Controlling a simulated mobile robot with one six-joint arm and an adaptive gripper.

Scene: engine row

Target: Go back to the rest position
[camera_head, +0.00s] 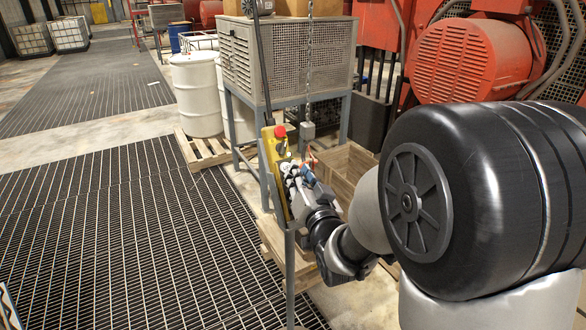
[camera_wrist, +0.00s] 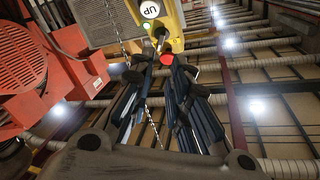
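My gripper (camera_head: 291,172) is at the yellow control box (camera_head: 275,175) on its grey stand, with the fingers close to the box's face. The box has a red round button (camera_head: 280,131) on top. In the wrist view, the yellow box (camera_wrist: 171,30) is just beyond my fingers and carries a white button marked UP (camera_wrist: 150,9). A red button (camera_wrist: 166,59) shows by the fingertips of my gripper (camera_wrist: 161,72). The fingers look apart, with a gap between them and nothing held. Whether a fingertip touches the box is unclear.
A grey perforated bin (camera_head: 285,55) on a metal frame stands behind the box, with a chain hanging before it. A wooden crate (camera_head: 347,170) is behind my gripper. White drums (camera_head: 196,95) stand on a pallet. Red machinery (camera_head: 470,60) is at right. The grating at left (camera_head: 110,230) is clear.

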